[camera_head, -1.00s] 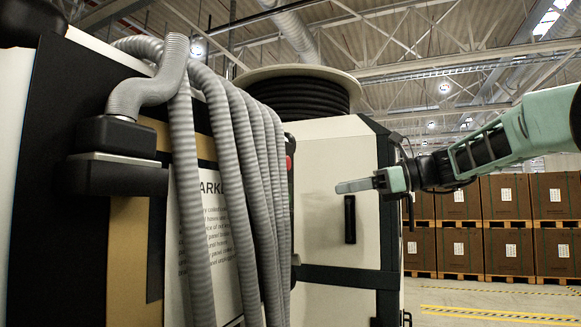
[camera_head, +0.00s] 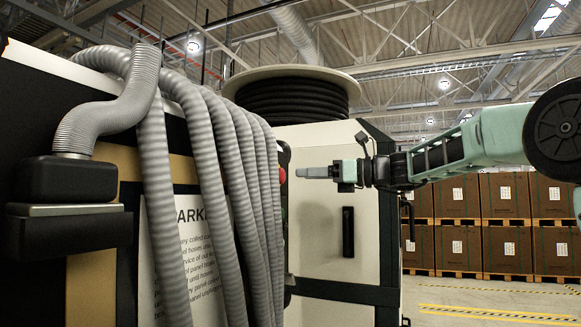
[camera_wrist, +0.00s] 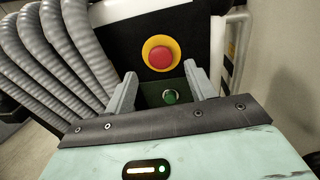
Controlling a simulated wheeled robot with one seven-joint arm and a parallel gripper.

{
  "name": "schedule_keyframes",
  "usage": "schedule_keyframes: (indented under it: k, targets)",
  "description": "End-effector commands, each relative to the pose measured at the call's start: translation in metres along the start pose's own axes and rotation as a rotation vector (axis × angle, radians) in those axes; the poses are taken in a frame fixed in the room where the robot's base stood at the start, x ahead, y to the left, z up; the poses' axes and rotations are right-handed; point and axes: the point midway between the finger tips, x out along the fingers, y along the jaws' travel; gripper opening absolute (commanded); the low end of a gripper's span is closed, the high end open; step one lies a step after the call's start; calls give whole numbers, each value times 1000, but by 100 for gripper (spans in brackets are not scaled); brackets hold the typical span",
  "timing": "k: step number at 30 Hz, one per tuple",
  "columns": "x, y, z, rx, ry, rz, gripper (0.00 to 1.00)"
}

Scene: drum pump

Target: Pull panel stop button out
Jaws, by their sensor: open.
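The stop button (camera_wrist: 160,58) is a red knob on a yellow round base, set in a black panel (camera_wrist: 205,42) in the wrist view. In the head view a sliver of the red button (camera_head: 282,175) shows just left of my fingertips. My gripper (camera_wrist: 157,82) is open and empty. Its two grey fingers point at the panel, with the red button beyond and between them. A green button (camera_wrist: 170,97) sits below the red one, between the fingers. In the head view my gripper (camera_head: 298,172) is level and close to the panel's edge; whether it touches cannot be told.
Grey ribbed hoses (camera_head: 205,170) hang in loops left of the button, close to my left finger in the wrist view. A white cabinet (camera_head: 325,230) with a black handle (camera_head: 348,232) stands behind. Stacked boxes (camera_head: 460,250) are far right.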

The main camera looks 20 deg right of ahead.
Motion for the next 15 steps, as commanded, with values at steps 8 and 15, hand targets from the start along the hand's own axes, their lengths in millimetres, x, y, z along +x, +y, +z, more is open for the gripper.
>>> schedule_keyframes:
  k: [8,15]
  targets:
    - [43,0,2,1,0,1,55]
    - [53,0,0,0,0,-1,55]
